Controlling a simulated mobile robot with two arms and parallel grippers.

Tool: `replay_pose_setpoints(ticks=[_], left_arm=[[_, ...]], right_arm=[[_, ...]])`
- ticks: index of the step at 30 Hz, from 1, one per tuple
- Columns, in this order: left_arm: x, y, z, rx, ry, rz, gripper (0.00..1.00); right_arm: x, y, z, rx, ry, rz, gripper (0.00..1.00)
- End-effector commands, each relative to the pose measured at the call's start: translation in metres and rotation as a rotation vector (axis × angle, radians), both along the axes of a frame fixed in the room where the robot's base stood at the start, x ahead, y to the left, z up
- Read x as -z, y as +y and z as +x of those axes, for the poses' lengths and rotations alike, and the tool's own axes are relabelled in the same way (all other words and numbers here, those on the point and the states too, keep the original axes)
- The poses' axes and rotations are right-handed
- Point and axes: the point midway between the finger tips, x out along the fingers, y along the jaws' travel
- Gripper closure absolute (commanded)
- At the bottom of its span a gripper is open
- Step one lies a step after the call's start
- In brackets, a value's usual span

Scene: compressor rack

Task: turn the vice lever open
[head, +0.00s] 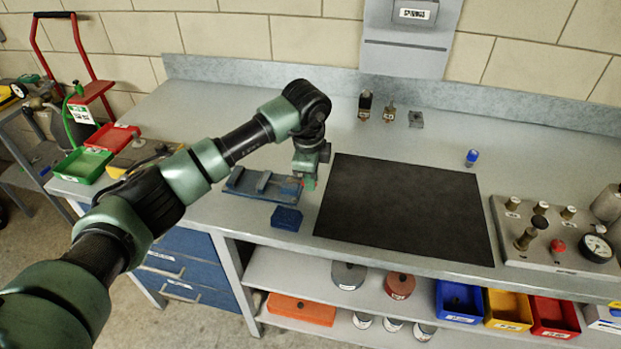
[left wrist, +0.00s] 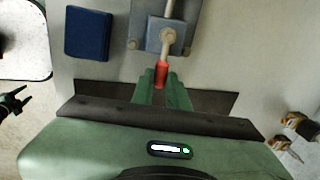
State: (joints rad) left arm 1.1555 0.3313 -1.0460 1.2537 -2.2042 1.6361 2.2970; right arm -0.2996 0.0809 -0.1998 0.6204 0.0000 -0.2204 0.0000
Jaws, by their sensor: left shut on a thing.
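The blue vice (head: 262,184) lies on the bench to the left of the black mat. In the left wrist view its lever (left wrist: 168,38) is a pale rod with a red end (left wrist: 161,73), on a grey-blue block of the vice (left wrist: 178,16). My left gripper (head: 307,182) points down at the vice's right end. In the left wrist view my left gripper (left wrist: 160,90) is shut on the red end of the lever. The fingers hide part of that end. A small dark pronged shape at the left edge may be my right gripper, but it is unclear.
A loose blue block (head: 287,218) sits near the bench's front edge, close to the vice. The black mat (head: 405,210) is bare. Small brass fittings (head: 389,112) stand behind it. A gauge panel (head: 550,235) is at the right. Green (head: 83,166) and red (head: 112,137) trays are at the left.

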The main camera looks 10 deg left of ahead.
Motion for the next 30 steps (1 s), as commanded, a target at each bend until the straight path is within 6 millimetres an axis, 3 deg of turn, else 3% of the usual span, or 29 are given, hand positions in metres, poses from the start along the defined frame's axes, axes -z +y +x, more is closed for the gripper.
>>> replay_pose_setpoints(ticks=[8, 9, 11, 22, 30], left_arm=[[-0.002, 0.0, 0.002, -0.001, -0.006, -0.002, 1.0], [-0.003, 0.0, 0.002, -0.001, -0.006, -0.002, 0.74], [-0.002, 0.0, 0.001, -0.001, -0.006, -0.002, 0.63], [-0.006, 0.0, 0.0, 0.0, -0.004, 0.0, 0.63], [-0.047, 0.0, -0.008, 0.0, -0.007, -0.001, 0.63]], right_arm=[[0.0, 0.0, 0.0, 0.0, 0.0, 0.001, 0.51], [0.0, 0.001, 0.0, 0.0, 0.0, 0.001, 0.51], [0.0, 0.001, 0.0, 0.001, 0.0, 0.001, 0.51], [0.001, 0.001, 0.0, 0.001, 0.0, 0.002, 0.51], [0.01, 0.001, 0.0, 0.001, 0.0, 0.002, 0.51]])
